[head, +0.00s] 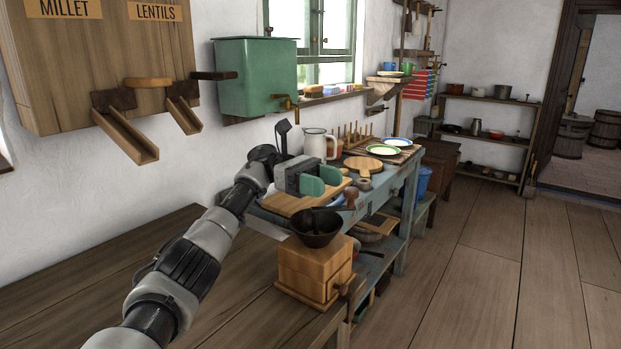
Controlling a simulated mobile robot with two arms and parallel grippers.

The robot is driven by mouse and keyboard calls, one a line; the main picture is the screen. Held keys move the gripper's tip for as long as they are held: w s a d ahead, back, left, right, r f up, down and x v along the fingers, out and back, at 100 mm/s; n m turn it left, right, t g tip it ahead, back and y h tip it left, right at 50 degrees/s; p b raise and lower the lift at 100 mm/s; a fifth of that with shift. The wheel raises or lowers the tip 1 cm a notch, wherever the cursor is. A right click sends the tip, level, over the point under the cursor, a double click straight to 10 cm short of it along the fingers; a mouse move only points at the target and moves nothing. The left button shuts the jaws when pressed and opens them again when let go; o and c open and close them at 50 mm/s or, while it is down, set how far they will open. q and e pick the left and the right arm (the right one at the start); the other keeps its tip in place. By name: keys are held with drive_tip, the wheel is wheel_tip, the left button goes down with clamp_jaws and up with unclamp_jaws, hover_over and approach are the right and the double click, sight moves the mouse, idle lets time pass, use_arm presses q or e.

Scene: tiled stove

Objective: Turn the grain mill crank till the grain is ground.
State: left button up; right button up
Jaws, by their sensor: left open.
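The grain mill is a wooden box (303,270) with a dark bowl-shaped hopper (317,236) on top, standing at the front right of the wooden bench. A brown knob (351,195), seemingly the crank's handle, shows above and right of the hopper; the crank arm is hard to make out. My left gripper (322,181) has green finger pads that stand apart with nothing seen between them. It appears in the picture just above the hopper and left of the knob, apart from the knob. Grain inside the hopper cannot be seen. My right gripper is not in view.
The wooden bench (90,270) is bare to the left. Behind the mill, a blue table (408,180) holds cutting boards, a white jug (315,146) and plates. A green tank (257,85) and a millet and lentils dispenser (100,60) hang on the wall. The floor at right is clear.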

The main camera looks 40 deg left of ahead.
use_arm(q)
drive_tip(key=shift+w+a, duration=0.1)
drive_tip(key=shift+a, duration=2.1)
